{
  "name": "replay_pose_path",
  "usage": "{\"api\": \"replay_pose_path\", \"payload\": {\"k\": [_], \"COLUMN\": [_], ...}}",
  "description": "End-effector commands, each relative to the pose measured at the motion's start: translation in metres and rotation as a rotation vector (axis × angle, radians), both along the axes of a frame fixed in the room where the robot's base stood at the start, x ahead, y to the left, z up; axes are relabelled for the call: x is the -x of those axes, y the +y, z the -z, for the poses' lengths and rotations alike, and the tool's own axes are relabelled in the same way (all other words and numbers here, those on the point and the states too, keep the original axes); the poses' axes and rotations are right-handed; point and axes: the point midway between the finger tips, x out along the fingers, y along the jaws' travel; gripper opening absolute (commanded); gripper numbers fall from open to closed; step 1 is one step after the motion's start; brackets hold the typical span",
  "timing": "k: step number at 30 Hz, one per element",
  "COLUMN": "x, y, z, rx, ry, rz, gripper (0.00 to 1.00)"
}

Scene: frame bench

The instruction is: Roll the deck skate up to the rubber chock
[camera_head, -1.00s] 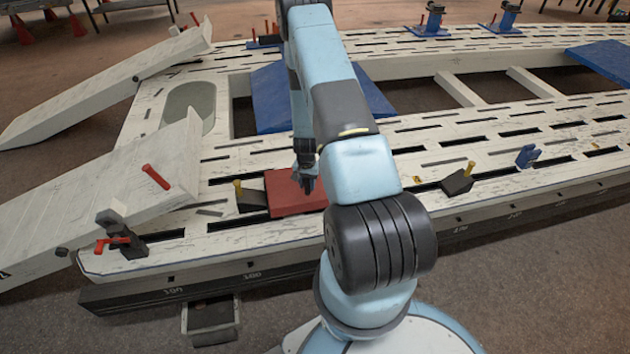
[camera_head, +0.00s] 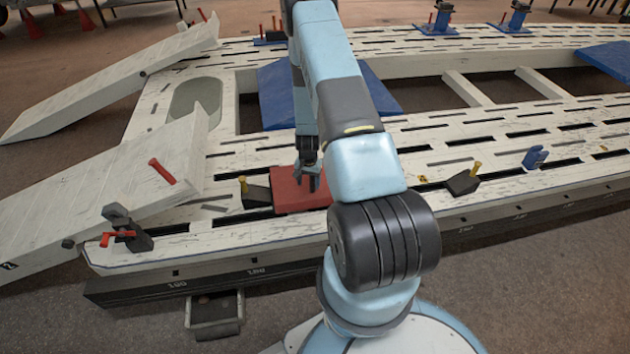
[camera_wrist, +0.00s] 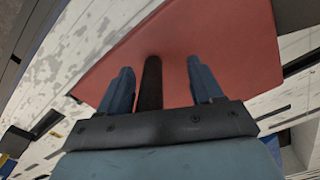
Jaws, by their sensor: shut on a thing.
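The deck skate, a flat red plate (camera_head: 300,196), lies on the pale slotted deck. A dark upright post (camera_wrist: 151,84) stands on the plate in the wrist view. My gripper (camera_head: 309,181) is over the plate and is shut on the post, with one finger on each side in the wrist view (camera_wrist: 157,88). A dark wedge with a yellow handle (camera_head: 257,195), which looks like a rubber chock, is at the plate's left edge; I cannot tell whether they touch. A similar dark wedge (camera_head: 463,183) sits farther right, apart from the plate.
White ramps (camera_head: 120,185) rest at the deck's left end. A dark clamp with a red handle (camera_head: 127,230) stands at the front left corner. A blue bracket (camera_head: 535,157) is at the right. Blue panels (camera_head: 275,95) lie behind. Deck between plate and right wedge is partly hidden by my arm.

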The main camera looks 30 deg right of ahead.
Motion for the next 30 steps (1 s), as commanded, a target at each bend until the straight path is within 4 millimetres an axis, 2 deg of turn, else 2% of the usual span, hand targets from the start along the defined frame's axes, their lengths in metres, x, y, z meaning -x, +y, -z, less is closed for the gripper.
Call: {"api": "replay_pose_path", "payload": {"k": [2, 21, 30], "x": [-0.005, 0.000, 0.003], "y": [0.001, 0.002, 0.001], "z": [-0.009, -0.108, -0.132], "rx": [0.001, -0.001, -0.001], "ry": [-0.009, -0.004, 0.001], "rz": [-0.003, -0.003, -0.001], "gripper": [0.53, 0.53, 0.53]}}
